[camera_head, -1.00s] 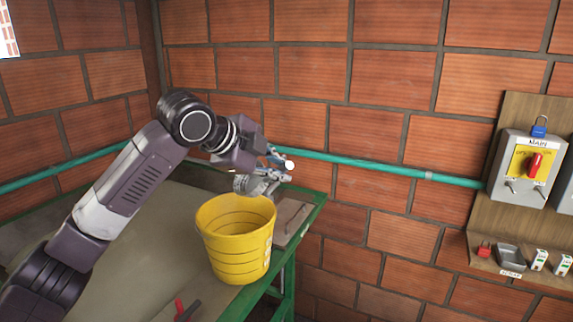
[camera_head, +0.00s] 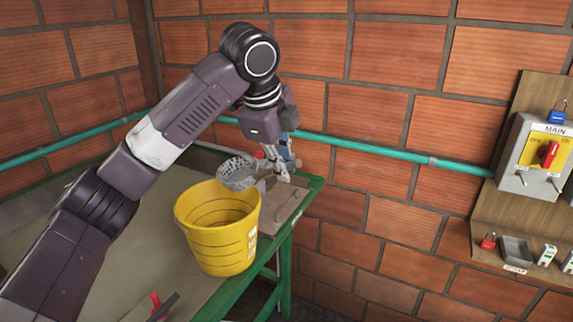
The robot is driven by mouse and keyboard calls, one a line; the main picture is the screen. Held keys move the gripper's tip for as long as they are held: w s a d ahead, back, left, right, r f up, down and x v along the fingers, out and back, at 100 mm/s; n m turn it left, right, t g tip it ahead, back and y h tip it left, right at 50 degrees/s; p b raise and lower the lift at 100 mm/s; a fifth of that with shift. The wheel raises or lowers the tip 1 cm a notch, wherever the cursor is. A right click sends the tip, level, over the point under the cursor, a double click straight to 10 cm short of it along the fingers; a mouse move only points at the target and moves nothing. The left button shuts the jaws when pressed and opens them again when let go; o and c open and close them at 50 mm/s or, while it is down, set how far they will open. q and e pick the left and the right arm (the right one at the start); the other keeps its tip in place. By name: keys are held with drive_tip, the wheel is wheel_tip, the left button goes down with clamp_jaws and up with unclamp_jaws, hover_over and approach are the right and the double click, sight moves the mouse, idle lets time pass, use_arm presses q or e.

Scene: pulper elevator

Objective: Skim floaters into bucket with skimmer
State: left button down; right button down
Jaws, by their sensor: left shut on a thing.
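A yellow bucket (camera_head: 219,248) stands upright on the green-framed table, and its visible inside wall looks bare. A grey perforated skimmer (camera_head: 237,172) is held just behind and above the bucket's far right rim. My left gripper (camera_head: 281,172) points down behind the bucket's right side and is shut on the skimmer. The exact grip on the handle is too small to make out. No floaters can be made out. My right gripper is not in view.
The table (camera_head: 130,262) has a green metal edge. A red-handled tool (camera_head: 158,305) lies at its front. A teal pipe (camera_head: 385,150) runs along the brick wall. A switch box (camera_head: 535,157) hangs on a wooden board at right, above a shelf with a padlock and small items.

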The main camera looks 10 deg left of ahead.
use_arm(q)
drive_tip(key=r, duration=0.1)
drive_tip(key=r+g+y, duration=0.1)
drive_tip(key=w+d+r+g+y, duration=0.1)
drive_tip(key=shift+r, duration=0.35)
drive_tip(key=shift+w, duration=0.1)
